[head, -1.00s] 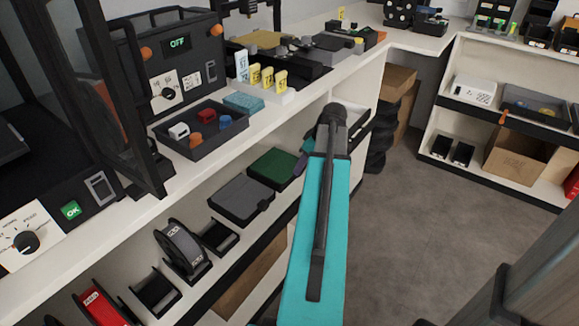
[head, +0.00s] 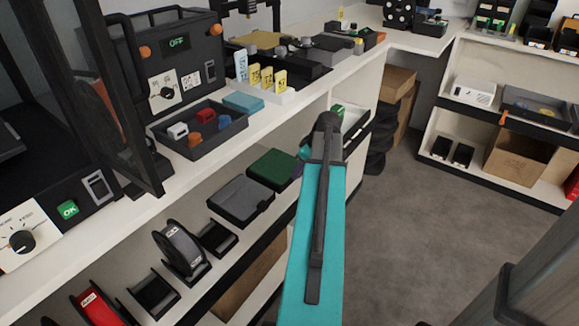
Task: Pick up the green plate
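A dark green, flat, square-edged item (head: 272,169) lies on the lower shelf, just right of a grey flat case. It is the nearest match to the green plate on that shelf, but I cannot tell whether it is a plate or a case lid. A smaller green piece (head: 338,111) shows in a white bin behind my arm. My teal arm reaches forward in front of the shelf, its far end right of the dark green item. The arm hides my gripper's fingers, so contact and opening do not show.
The grey case (head: 240,200) and black spool (head: 181,247) share the lower shelf. The white counter (head: 300,96) overhangs it, holding a dark tray (head: 205,150) of small coloured parts. Brown cartons (head: 397,82) stand beyond the arm. The grey floor (head: 415,200) to the right is clear.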

